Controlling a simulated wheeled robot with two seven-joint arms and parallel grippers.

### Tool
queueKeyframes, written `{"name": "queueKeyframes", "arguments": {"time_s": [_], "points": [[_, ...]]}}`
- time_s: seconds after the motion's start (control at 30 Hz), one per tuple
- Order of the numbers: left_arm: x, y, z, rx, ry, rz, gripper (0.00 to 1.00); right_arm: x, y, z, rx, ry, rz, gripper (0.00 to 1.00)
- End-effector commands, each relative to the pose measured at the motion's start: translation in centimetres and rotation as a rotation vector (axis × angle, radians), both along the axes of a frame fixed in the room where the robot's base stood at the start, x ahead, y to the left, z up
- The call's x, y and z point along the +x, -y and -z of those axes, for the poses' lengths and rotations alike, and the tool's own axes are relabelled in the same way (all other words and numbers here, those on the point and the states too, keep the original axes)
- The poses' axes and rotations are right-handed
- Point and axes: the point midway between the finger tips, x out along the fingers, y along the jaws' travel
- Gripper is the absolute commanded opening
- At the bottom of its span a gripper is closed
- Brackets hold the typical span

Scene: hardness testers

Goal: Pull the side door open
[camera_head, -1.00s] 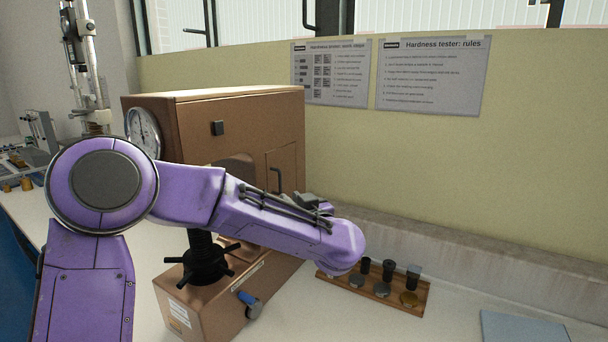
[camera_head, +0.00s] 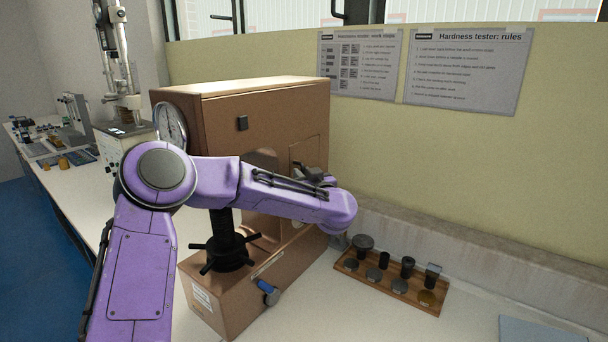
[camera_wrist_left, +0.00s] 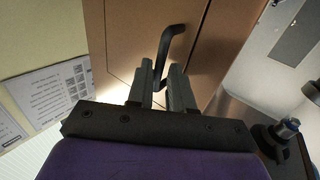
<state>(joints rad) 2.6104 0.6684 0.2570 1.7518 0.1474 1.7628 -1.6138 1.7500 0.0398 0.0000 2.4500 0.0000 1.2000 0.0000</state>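The side door (camera_head: 299,152) is a brown panel in the side of the brown hardness tester (camera_head: 215,111). It looks flush with the housing in the head view. The door also shows in the left wrist view (camera_wrist_left: 140,35), with its black bent handle (camera_wrist_left: 174,42). My left gripper (camera_wrist_left: 160,72) is at this handle. Its two fingers stand apart, and the handle's lower part runs into the gap between them. I see no clear sign of a firm grip. In the head view my left gripper (camera_head: 316,173) is small and partly hidden behind my purple forearm. My right gripper is not in view.
A wooden block with several metal pieces (camera_head: 392,279) stands on the bench right of the tester.

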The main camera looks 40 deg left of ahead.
Motion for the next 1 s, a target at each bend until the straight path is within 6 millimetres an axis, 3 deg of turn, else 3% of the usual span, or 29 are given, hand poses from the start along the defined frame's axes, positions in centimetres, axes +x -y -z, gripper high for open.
{"name": "queueKeyframes", "arguments": {"time_s": [0.07,0.13,0.17,1.0], "points": [[-0.01,0.02,0.03,0.000,0.000,0.000,0.21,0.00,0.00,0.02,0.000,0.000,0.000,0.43],[-0.01,0.03,0.03,0.000,0.000,0.000,0.01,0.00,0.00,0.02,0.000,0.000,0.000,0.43],[-0.01,0.03,0.03,0.000,0.000,0.000,0.00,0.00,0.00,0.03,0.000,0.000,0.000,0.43],[-0.04,0.04,0.10,-0.001,-0.002,-0.001,0.00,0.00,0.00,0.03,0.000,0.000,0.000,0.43]]}}
